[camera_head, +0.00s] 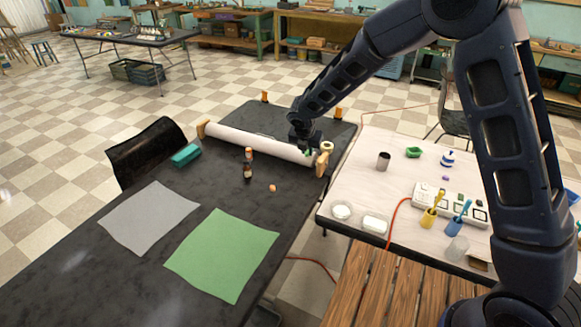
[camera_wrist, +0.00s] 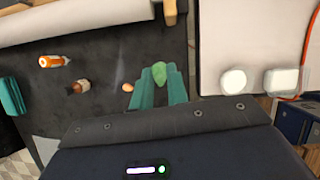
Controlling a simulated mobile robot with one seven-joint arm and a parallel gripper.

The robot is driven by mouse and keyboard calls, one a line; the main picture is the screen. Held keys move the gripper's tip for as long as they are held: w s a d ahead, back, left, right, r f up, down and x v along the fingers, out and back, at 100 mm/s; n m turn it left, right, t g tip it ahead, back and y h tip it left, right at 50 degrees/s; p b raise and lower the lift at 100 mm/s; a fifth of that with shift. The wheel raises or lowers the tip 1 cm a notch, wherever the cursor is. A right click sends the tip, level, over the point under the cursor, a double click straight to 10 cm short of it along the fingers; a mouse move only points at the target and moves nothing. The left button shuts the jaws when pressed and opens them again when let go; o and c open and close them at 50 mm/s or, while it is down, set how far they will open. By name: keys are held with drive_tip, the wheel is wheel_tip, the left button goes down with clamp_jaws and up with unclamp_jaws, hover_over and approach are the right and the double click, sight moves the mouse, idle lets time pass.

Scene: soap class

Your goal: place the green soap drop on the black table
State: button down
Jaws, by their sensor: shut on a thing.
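The green soap drop (camera_wrist: 159,75) is between the teal fingers of my gripper (camera_wrist: 159,70) in the wrist view; the gripper is shut on it. In the head view my gripper (camera_head: 306,150) is over the right part of the black table (camera_head: 230,190), near the right end of a paper roll. The drop is mostly hidden by the gripper there. In the wrist view the black table (camera_wrist: 105,50) lies beneath the fingers. I cannot tell how high the drop is above it.
The long white roll (camera_head: 255,142) crosses the black table. Small bottles (camera_head: 247,172), a tan drop (camera_head: 272,187), a teal block (camera_head: 185,155), a grey sheet (camera_head: 150,215) and a green sheet (camera_head: 222,255) lie there too. A pale table (camera_head: 345,190) with dishes stands at right.

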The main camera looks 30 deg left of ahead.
sight(306, 189)
wheel_tip(306, 189, down, 18)
drive_tip(key=shift+r, duration=0.1)
idle(0.5)
drive_tip(key=c, duration=1.4)
unclamp_jaws()
drive_tip(key=shift+o, duration=0.2)
drive_tip(key=v, duration=1.2)
drive_tip(key=shift+w+r, duration=0.15)
